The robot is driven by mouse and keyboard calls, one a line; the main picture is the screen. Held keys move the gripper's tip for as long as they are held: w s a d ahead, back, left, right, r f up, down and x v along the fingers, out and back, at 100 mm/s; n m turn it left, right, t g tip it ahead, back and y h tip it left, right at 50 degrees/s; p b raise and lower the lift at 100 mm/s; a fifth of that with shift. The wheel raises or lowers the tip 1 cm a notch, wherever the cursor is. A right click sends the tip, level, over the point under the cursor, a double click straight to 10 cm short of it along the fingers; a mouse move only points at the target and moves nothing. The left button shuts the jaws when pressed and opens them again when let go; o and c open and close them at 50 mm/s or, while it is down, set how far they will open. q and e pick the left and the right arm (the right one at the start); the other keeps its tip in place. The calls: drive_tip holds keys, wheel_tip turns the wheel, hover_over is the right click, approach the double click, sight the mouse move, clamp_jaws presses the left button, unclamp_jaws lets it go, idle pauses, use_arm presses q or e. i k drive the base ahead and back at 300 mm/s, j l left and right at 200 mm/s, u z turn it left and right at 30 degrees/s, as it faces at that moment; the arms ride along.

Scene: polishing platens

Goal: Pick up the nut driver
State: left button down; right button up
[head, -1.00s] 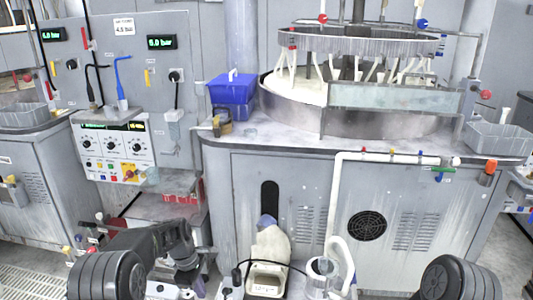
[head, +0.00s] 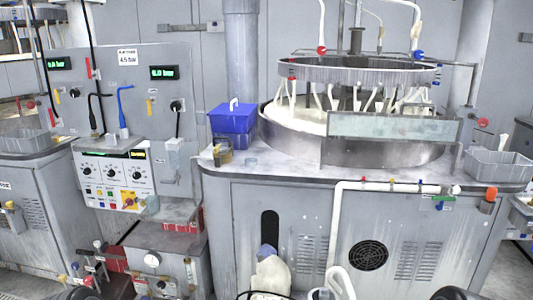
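I cannot make out a nut driver in the head view. Neither of my grippers shows; only dark rounded parts of my arms reach into the bottom edge. The polishing machine (head: 310,195) stands ahead with its round platen basin (head: 385,152) on top. A blue box (head: 232,122) with a white handle sits on the left of the machine top, beside a small amber jar (head: 222,155).
A control panel (head: 115,178) with dials stands at left, above a low grey unit with a gauge (head: 152,260). A grey bin (head: 498,165) sits at the right of the machine top. A white bottle (head: 271,274) stands low in front.

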sight(491, 192)
drive_tip(key=z, duration=1.4)
drive_tip(key=i+l, duration=0.4)
drive_tip(key=i, duration=0.15)
drive_tip(key=i+l, duration=0.4)
drive_tip(key=i, duration=0.15)
drive_tip(key=i+l+z, duration=0.1)
drive_tip(key=i+l, duration=0.3)
drive_tip(key=i, duration=0.15)
drive_tip(key=i+l, duration=0.35)
drive_tip(key=i, duration=0.2)
